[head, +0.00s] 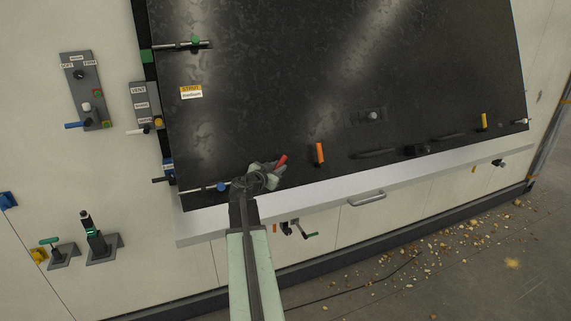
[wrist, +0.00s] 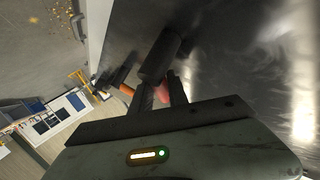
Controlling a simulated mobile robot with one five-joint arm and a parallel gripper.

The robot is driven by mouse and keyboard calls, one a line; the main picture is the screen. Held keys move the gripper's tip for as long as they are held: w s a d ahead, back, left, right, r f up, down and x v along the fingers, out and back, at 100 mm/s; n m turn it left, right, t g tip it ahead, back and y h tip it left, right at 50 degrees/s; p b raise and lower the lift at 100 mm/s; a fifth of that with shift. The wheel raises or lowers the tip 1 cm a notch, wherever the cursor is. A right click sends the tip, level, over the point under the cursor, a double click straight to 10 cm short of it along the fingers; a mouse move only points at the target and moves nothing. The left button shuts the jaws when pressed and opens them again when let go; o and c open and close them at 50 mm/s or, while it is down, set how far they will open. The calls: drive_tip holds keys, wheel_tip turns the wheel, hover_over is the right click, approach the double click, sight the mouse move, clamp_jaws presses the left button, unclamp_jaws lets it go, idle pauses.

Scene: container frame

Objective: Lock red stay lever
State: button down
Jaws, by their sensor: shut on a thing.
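The red stay lever (head: 281,161) is at the lower left of the large black panel (head: 300,90) in the head view, its red tip sticking up and right past my gripper (head: 262,178). In the wrist view a red part (wrist: 163,91) shows between the fingers of my gripper (wrist: 165,80). The gripper is shut on the lever; the fingers hide most of it and its pivot. I cannot tell from these frames whether the lever is locked.
An orange handle (head: 319,154) stands to the right on the panel. A rod with a blue knob (head: 221,187) lies just left of my gripper. A grey ledge with a handle (head: 367,198) runs below. Yellow-brown debris (head: 440,250) litters the floor at right.

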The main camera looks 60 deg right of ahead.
drive_tip(key=shift+s+f, duration=0.1)
drive_tip(key=shift+s, duration=0.15)
drive_tip(key=c, duration=1.3)
unclamp_jaws()
drive_tip(key=shift+s, duration=0.1)
drive_tip(key=shift+w+a, duration=0.15)
drive_tip(key=shift+w, duration=0.1)
drive_tip(key=a+r+p, duration=0.1)
drive_tip(key=a, duration=0.6)
drive_tip(key=shift+a+r, duration=0.2)
drive_tip(key=shift+a, duration=0.05)
drive_tip(key=shift+w, duration=0.1)
